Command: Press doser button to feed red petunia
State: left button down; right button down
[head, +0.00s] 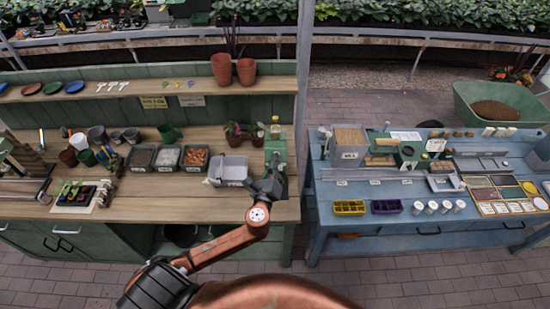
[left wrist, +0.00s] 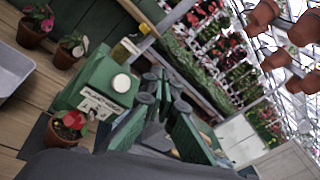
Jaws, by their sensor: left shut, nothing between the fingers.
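The green doser (head: 275,150) stands at the right end of the wooden bench. In the left wrist view the doser (left wrist: 98,82) shows a round white button (left wrist: 121,83) on top and a label on its front. A potted red petunia (left wrist: 68,128) stands in front of the doser in that view; I cannot make it out in the head view. My left gripper (head: 270,182) is shut and empty, close beside the doser. In the left wrist view its fingers (left wrist: 163,88) appear right of the button, apart from it in the picture; contact is not visible.
Two potted flowers (head: 233,133) stand behind, beside a yellowish bottle (head: 275,127). A grey tray (head: 231,170) sits left of the doser, then several bins (head: 168,157). A post (head: 303,80) rises right of the bench, before a blue table (head: 345,190).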

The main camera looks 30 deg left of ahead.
pick_arm(q)
jog(key=w+a+f+b, duration=0.2)
jog(key=w+f+b, duration=0.2)
jog(key=f+b, duration=0.1)
jog(key=shift+w+a, duration=0.15)
jog(key=shift+a, duration=0.2)
jog(key=shift+f, duration=0.15)
dwell(1.2)
jog(key=shift+w+a+f, duration=0.15)
jog(key=shift+w+f, duration=0.05)
jog(key=shift+w, duration=0.15)
jog(key=shift+w+a+f+b, duration=0.25)
jog(key=shift+w+f+b, duration=0.15)
jog(key=shift+b, duration=0.2)
dwell(0.8)
jog(key=shift+s, duration=0.1)
jog(key=shift+s+d+r+p, duration=0.4)
jog(key=shift+s+r+p, duration=0.25)
jog(key=shift+p, duration=0.3)
